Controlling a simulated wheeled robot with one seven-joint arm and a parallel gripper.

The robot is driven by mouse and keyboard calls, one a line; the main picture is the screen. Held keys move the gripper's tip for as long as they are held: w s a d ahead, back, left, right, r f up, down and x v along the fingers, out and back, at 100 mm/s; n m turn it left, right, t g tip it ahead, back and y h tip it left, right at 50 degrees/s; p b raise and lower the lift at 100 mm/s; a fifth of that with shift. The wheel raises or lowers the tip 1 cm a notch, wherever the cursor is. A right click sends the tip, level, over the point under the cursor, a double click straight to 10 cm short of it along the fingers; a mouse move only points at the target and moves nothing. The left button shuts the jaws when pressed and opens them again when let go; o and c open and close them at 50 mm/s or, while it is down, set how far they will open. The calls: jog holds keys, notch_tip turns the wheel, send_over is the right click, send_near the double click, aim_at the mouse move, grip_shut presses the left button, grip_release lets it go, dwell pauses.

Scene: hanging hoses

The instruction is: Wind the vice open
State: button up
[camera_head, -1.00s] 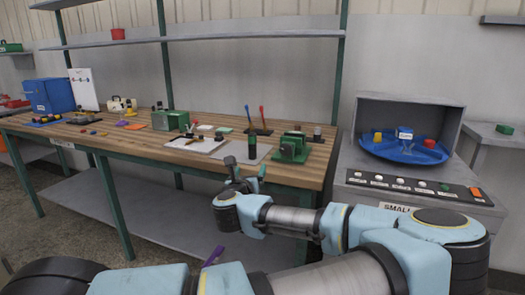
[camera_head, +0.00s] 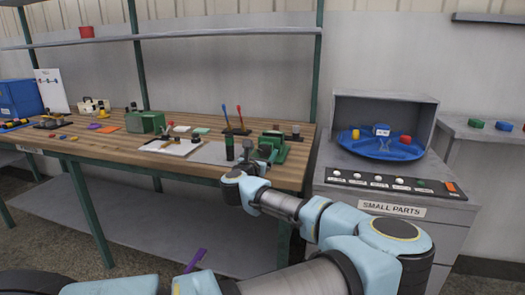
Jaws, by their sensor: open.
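The vice appears to be the green block-shaped tool (camera_head: 273,145) near the right end of the wooden bench (camera_head: 75,140). Its lower front is partly hidden behind my arm's end. Its handle and the gap between its jaws are too small to make out. My gripper (camera_head: 262,156) is open at the bench's front edge, in front of the vice and overlapping it in the picture. I cannot tell whether it touches the vice.
A white board (camera_head: 172,147) and a green machine (camera_head: 145,122) are further left. A grey cabinet with a blue tray (camera_head: 366,151) stands to the right.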

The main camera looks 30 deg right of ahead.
jog(key=shift+w+d, duration=0.2)
grip_shut()
dwell(0.6)
